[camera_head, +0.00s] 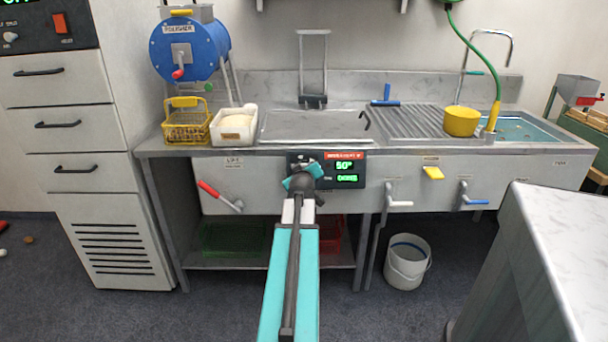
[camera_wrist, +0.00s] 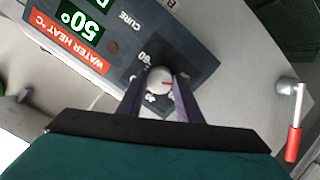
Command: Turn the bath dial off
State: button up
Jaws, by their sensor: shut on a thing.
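Part of the printed scale around the dial is hidden by the fingers. In the head view my gripper (camera_head: 304,176) covers the dial at the left part of the panel (camera_head: 349,179). The green display (camera_head: 344,166) reads 50° under a red "WATER HEAT" label.
A red-handled lever (camera_head: 213,192) is left of the panel. A yellow handle (camera_head: 433,173) and a blue-handled valve (camera_head: 474,200) are to the right. A white bucket (camera_head: 407,262) stands on the floor below. A marble-topped counter (camera_head: 560,235) is near at the right.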

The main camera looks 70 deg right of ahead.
jog(key=shift+f+n+b, duration=0.1)
jog(key=shift+n+b, duration=0.2)
jog(key=shift+n, duration=1.1)
jog(key=o, duration=1)
jog(key=shift+o, duration=0.2)
jog(key=shift+a, duration=0.15)
jog(key=b+v, duration=0.1)
jog(key=v, duration=0.7)
